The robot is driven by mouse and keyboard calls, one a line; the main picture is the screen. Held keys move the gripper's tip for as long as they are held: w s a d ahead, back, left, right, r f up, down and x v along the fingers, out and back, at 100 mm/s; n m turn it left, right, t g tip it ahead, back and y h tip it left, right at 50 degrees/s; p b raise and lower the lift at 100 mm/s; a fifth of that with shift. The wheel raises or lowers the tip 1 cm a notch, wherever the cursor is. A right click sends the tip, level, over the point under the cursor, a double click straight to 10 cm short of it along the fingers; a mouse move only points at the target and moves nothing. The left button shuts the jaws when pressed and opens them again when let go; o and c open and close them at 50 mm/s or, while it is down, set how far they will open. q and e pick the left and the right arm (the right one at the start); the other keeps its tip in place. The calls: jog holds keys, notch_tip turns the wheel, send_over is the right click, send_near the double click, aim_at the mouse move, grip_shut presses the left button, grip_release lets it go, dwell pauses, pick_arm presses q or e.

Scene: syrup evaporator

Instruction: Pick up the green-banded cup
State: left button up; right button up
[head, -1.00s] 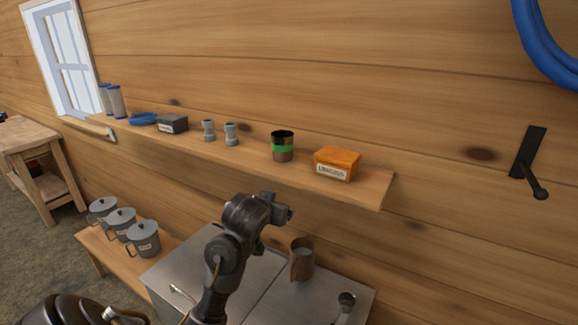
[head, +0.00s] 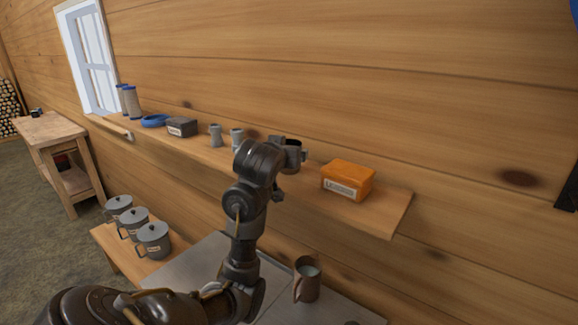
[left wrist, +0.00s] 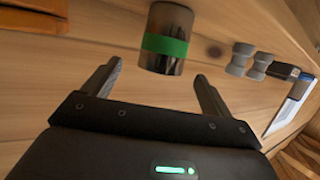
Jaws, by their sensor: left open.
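The green-banded cup (left wrist: 167,40) is dark with a bright green band and stands on the wall shelf (head: 398,212). In the head view only the dark rim of the cup (head: 293,142) shows, and my gripper hides the rest. My left gripper (head: 290,168) is at shelf height in front of the cup. In the left wrist view its two fingers (left wrist: 158,82) are spread wide and empty. The cup is just beyond the fingertips, roughly between their lines, and apart from them. My right gripper is in neither view.
An orange labelled box (head: 347,180) stands right of the cup on the shelf. Two grey fittings (head: 215,135), a dark box (head: 181,127) and a blue coil (head: 154,121) are to the left.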

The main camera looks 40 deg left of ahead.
pick_arm(q)
jog(key=shift+x, duration=1.2)
jog(key=shift+s+f+b, duration=0.1)
jog(key=shift+b, duration=0.25)
jog(key=b+x, duration=0.2)
jog(key=x, duration=0.1)
jog(key=b+x, duration=0.1)
jog(key=shift+a+f+b, duration=0.15)
jog(key=shift+f+b, duration=0.15)
jog(key=shift+w+a, duration=0.15)
jog(key=shift+w, duration=0.2)
jog(key=shift+s+r, duration=0.1)
jog(key=shift+r, duration=0.05)
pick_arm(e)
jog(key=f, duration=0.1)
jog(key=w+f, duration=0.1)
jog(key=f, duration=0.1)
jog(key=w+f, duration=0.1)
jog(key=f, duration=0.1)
pick_arm(q)
jog(key=c, duration=1)
jog(key=shift+c, duration=0.4)
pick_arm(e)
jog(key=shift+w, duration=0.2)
